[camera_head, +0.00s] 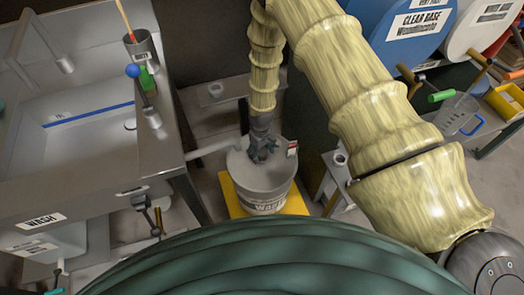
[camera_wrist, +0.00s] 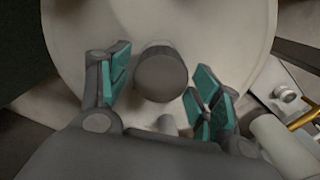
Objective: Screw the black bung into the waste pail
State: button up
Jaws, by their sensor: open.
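The waste pail (camera_head: 265,190) is a pale tub with a wide lid, which fills most of the wrist view (camera_wrist: 225,40). The black bung (camera_wrist: 160,73) shows as a dark round knob at the lid, between my fingers; I cannot tell how deep it sits or whether its thread is engaged. My gripper (camera_head: 262,152) points down over the lid, and its teal-padded fingers (camera_wrist: 160,85) are open, with a visible gap on each side of the bung. In the head view the gripper hides the bung.
The pail stands on a yellow platform (camera_head: 236,200). A red-and-white tag (camera_head: 292,148) is at its rim. A sink bench (camera_head: 90,130) with a label stands left. A small stand (camera_head: 335,185) is close on the right. Blue and white drums (camera_head: 408,35) are at the upper right.

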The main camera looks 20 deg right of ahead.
jog(key=n, duration=0.5)
jog(key=shift+a, duration=0.15)
jog(key=shift+s+d, duration=0.1)
jog(key=shift+d, duration=0.15)
jog(key=c, duration=1)
jog(key=m, duration=0.7)
jog(key=shift+d, duration=0.1)
jog(key=shift+o, duration=0.2)
jog(key=m, duration=0.6)
jog(key=shift+w+d+m, duration=0.15)
jog(key=shift+w+m, duration=0.2)
jog(key=shift+m, duration=0.05)
jog(key=o, duration=0.8)
jog(key=shift+o, duration=0.8)
jog(key=shift+s, duration=0.15)
